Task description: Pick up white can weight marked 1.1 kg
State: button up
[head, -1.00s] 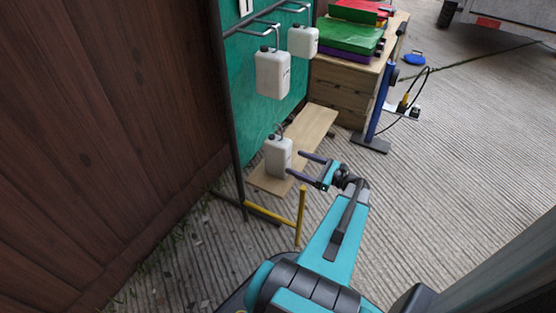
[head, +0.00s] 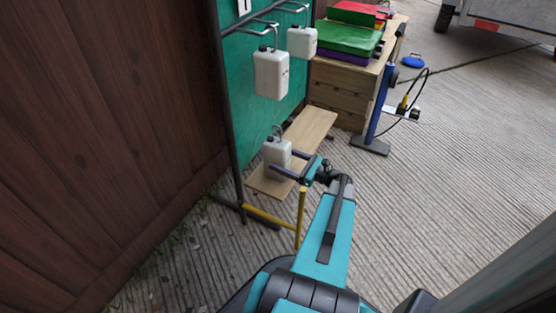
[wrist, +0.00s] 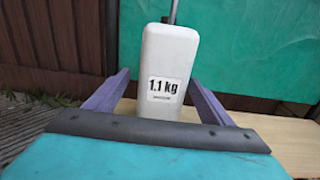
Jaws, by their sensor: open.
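The white can weight (head: 276,152) stands upright on a low wooden board in the head view. In the wrist view the can (wrist: 168,60) is in front of me, its label reading "1.1 kg" facing the camera, with a metal hook rod at its top. My gripper (head: 284,163) is open, its two purple fingers reaching to either side of the can. In the wrist view my gripper (wrist: 160,95) has one finger left and one right of the can, with gaps visible on both sides.
Two more white cans (head: 270,74) (head: 302,41) hang on hooks from a rack by the green panel (head: 240,110). The wooden board (head: 308,128) has bare room behind the can. A yellow post (head: 301,215) stands close to my arm. A brown wall (head: 100,130) is at left.

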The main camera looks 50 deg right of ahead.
aim_at(268, 153)
jog(key=shift+x, duration=1.1)
jog(key=shift+b, duration=0.3)
jog(key=shift+b+x, duration=0.65)
jog(key=shift+x, duration=0.2)
jog(key=shift+b+x, duration=0.8)
jog(key=shift+x, duration=0.9)
jog(key=shift+d, duration=0.15)
grip_shut()
